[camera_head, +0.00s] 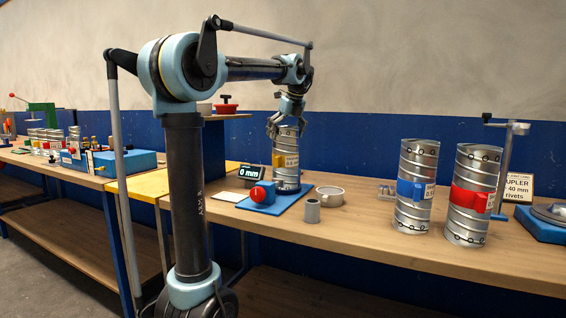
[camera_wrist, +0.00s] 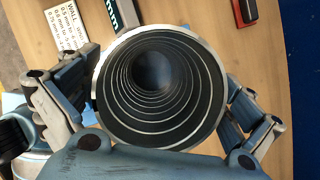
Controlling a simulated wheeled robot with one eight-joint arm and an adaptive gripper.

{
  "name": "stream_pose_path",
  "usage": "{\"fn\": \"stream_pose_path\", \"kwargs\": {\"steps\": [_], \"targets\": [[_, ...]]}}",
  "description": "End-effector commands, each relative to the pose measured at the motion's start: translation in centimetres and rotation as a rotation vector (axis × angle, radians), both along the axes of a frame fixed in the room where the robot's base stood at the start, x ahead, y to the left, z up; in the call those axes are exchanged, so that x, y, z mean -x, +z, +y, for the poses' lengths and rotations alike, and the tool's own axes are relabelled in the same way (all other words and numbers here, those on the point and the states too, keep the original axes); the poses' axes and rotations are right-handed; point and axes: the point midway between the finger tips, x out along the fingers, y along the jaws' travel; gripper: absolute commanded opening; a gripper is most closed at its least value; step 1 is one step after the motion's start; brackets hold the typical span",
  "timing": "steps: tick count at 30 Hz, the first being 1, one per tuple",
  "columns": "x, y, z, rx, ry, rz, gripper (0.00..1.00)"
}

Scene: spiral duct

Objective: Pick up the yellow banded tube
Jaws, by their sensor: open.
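The yellow banded tube (camera_head: 286,160) is a silver spiral duct with a yellow patch and a white label. It stands upright on a blue base plate on the bench in the head view. My gripper (camera_head: 287,125) is above it, with its fingers around the tube's top end. In the wrist view I look down into the open tube (camera_wrist: 160,85), with its ridged dark inside. The fingers of my gripper (camera_wrist: 157,110) are spread on both sides of the rim. Whether they touch the wall is not clear.
A blue-banded tube (camera_head: 414,187) and a red-banded tube (camera_head: 472,195) stand upright to the right. A grey ring (camera_head: 330,196) and a small grey cylinder (camera_head: 312,211) lie near the plate. A red knob on a blue block (camera_head: 262,194) and a display (camera_head: 250,172) are left of the tube.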

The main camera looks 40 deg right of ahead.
Motion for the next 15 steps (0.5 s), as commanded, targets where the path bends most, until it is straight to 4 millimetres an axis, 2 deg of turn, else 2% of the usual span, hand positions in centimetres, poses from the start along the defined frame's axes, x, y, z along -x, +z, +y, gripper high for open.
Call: {"fn": "stream_pose_path", "kwargs": {"steps": [6,14,15], "targets": [[-0.8,-2.0,0.0,0.0,-0.001,0.0,1.0],[-0.9,-2.2,0.0,0.0,-0.001,0.0,1.0],[-0.9,-2.2,0.0,0.0,-0.001,0.0,0.93]]}}
